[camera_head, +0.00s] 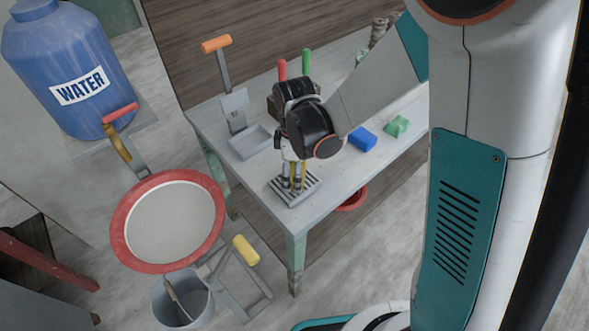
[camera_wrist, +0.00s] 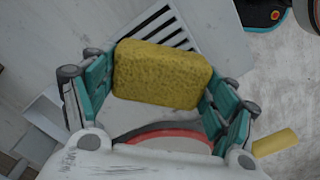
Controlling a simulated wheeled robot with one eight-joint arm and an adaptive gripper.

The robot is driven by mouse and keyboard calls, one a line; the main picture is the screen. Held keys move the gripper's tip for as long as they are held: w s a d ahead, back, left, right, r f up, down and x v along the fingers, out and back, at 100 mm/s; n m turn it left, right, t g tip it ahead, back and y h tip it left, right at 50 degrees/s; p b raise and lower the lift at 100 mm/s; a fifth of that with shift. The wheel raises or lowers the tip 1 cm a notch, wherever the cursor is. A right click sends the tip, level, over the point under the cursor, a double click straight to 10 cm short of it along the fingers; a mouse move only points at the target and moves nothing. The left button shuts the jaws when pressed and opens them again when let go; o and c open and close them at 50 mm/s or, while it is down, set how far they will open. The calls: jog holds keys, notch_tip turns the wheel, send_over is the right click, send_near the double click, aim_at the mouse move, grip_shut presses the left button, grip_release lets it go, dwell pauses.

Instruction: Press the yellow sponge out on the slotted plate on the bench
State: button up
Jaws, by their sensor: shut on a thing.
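The yellow sponge (camera_wrist: 160,73) is held between the teal finger pads of my gripper (camera_wrist: 158,88) in the wrist view. The slotted plate (camera_wrist: 213,38) shows behind the sponge, with several dark slots beside its upper edge. In the head view my gripper (camera_head: 293,182) points down over the slotted plate (camera_head: 306,196) near the front corner of the bench (camera_head: 345,181). The fingers hide most of the sponge there, with only yellow slivers showing. I cannot tell whether the sponge touches the plate.
A blue block (camera_head: 362,139) and a green block (camera_head: 397,127) lie right of my gripper on the bench. A grey tray (camera_head: 250,142) and an orange-handled tool (camera_head: 217,44) are behind left. A red-rimmed disc (camera_head: 122,226) and bucket (camera_head: 183,304) stand left of the bench.

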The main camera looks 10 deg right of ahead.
jog(key=shift+f+b, duration=0.55)
jog(key=shift+b, duration=0.05)
dwell(1.7)
jog(key=shift+r, duration=0.15)
jog(key=shift+r+p, duration=2.35)
jog(key=shift+r, duration=1.05)
